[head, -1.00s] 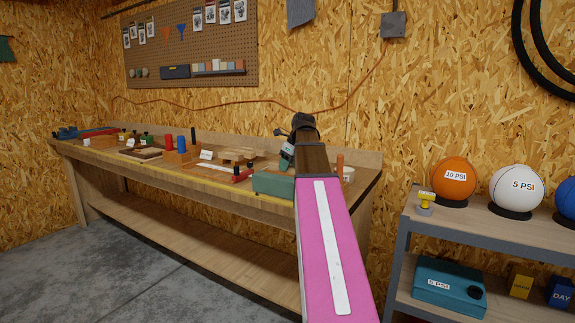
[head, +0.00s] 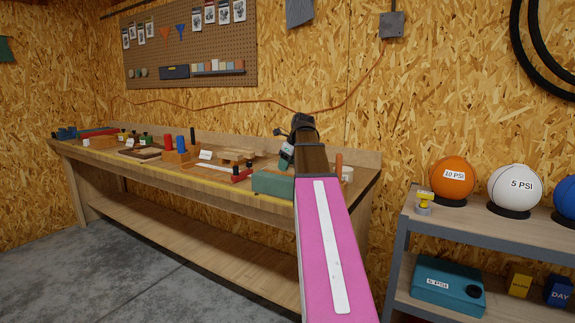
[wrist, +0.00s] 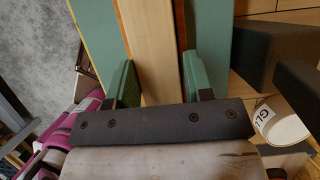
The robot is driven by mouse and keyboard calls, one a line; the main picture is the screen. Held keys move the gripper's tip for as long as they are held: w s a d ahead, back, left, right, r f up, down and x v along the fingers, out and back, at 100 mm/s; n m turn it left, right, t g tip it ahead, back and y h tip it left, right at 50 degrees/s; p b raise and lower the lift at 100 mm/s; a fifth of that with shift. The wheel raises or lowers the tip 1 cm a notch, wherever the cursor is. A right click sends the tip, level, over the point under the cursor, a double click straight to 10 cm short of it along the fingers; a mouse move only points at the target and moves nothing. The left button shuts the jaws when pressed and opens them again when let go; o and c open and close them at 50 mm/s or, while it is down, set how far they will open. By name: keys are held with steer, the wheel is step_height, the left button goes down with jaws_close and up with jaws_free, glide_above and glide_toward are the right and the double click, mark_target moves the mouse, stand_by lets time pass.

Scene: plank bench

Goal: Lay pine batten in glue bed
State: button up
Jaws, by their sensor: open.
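The pine batten (wrist: 150,45) is a pale wooden strip running up the middle of the wrist view. It lies between the two green fingers of my gripper (wrist: 156,82), which is open with one finger on each side. Green surfaces of a fixture, seemingly the glue bed (wrist: 212,28), flank the batten on both sides. A thin orange-brown strip shows along the batten's left edge. I cannot tell whether the batten rests fully down in the bed. In the head view my arm hides the batten, and the green block (head: 272,184) shows at the bench's front edge.
A white pot lettered "GLU" (wrist: 282,124) stands right of my gripper. The bench (head: 225,183) holds clamps, blocks and a white card (head: 205,155) further left. A shelf with balls (head: 453,178) stands at the right. Floor (head: 120,260) before the bench is clear.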

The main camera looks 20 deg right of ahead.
steer(key=shift+s+a+f, duration=0.3)
steer(key=shift+s+f, duration=0.35)
steer(key=shift+f, duration=0.1)
steer(key=shift+c, duration=0.4)
steer(key=shift+w+r, duration=0.2)
steer(key=shift+r, duration=0.45)
steer(key=shift+o, duration=0.6)
steer(key=w+v, duration=0.1)
steer(key=v, duration=1.1)
steer(key=shift+d+r, duration=0.2)
steer(key=shift+r, duration=0.1)
steer(key=shift+s, duration=0.1)
